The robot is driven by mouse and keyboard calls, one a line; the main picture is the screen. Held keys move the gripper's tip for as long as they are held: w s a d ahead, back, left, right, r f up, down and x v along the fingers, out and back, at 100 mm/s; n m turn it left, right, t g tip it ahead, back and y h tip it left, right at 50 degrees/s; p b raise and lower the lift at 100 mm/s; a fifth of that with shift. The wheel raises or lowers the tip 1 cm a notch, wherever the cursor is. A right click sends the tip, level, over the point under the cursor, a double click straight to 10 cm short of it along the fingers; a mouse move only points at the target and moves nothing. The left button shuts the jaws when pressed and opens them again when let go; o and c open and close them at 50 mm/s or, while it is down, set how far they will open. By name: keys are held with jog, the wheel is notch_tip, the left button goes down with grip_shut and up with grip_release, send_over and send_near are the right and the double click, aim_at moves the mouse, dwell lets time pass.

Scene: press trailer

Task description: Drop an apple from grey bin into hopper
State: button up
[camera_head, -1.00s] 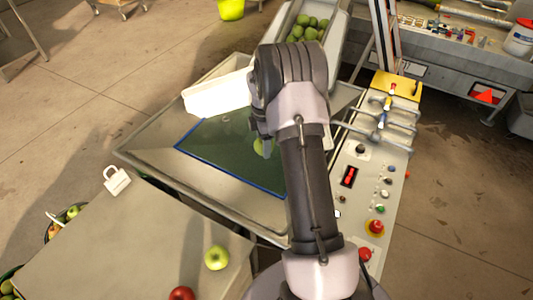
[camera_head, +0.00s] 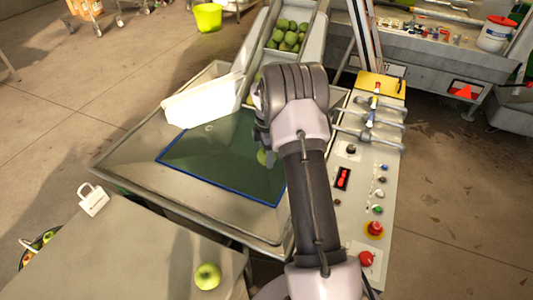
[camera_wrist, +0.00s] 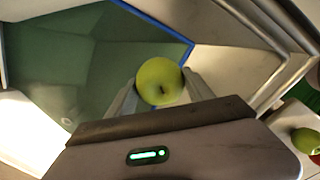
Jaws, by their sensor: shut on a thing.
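My gripper (camera_wrist: 160,98) is shut on a green apple (camera_wrist: 160,78), seen clearly between the two fingers in the wrist view. In the head view my arm hides most of the gripper, and a bit of the held apple (camera_head: 262,157) shows at its left side. The gripper holds the apple over the hopper, a metal tray (camera_head: 128,160) with a dark green, blue-edged panel (camera_head: 215,165). The gap between apple and panel is hard to judge. A grey bin is not clearly identifiable in view.
A chute (camera_head: 312,62) with several green apples (camera_head: 288,36) stands behind the tray. A control panel (camera_head: 345,215) with buttons flanks my arm on the right.

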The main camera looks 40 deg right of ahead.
jog(key=o, duration=1.6)
notch_tip(320, 180, up, 18)
jog(key=p, duration=0.6)
jog(key=shift+f+p, duration=0.25)
jog(key=shift+p, duration=0.1)
